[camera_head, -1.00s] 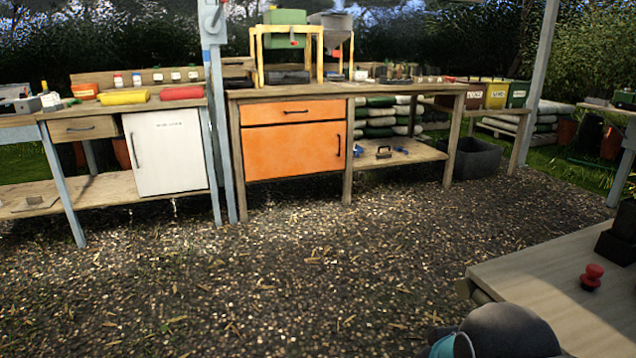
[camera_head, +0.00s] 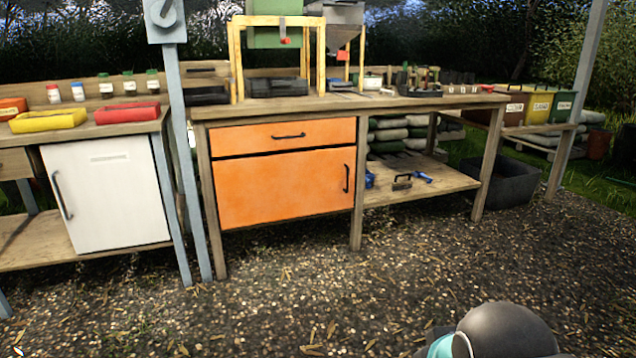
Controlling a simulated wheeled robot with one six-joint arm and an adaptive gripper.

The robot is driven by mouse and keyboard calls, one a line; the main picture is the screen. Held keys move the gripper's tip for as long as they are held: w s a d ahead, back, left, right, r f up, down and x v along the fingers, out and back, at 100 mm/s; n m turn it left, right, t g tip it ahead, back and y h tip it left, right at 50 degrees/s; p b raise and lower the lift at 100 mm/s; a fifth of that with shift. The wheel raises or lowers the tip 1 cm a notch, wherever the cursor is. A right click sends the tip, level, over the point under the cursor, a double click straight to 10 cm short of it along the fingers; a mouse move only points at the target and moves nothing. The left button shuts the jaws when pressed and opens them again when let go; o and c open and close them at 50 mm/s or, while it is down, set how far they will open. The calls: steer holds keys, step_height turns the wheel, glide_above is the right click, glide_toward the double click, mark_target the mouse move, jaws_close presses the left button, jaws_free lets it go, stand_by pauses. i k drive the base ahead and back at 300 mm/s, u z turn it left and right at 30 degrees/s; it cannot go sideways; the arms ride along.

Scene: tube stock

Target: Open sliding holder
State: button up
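No part is clearly marked as the sliding holder. The orange cabinet (camera_head: 284,180) under the middle workbench has a shut drawer (camera_head: 245,139) with a black bar handle (camera_head: 289,136), and a shut door below with an upright handle at its right edge. Above the bench, a green hopper (camera_head: 273,38) and a grey hopper (camera_head: 340,40) stand on yellow frames, each with a small red tab below. Part of my arm (camera_head: 505,330), dark and rounded with a teal band, shows at the bottom right. My gripper is not in view.
A blue-grey post (camera_head: 181,170) stands left of the cabinet. A white cabinet (camera_head: 108,195) is further left, below yellow and red trays. A lower shelf (camera_head: 425,188) with small tools and a dark bin (camera_head: 508,182) are on the right. The gravel floor (camera_head: 300,285) ahead is clear.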

mark_target(337, 84)
steer(key=i, duration=2.8)
steer(key=z, duration=0.4)
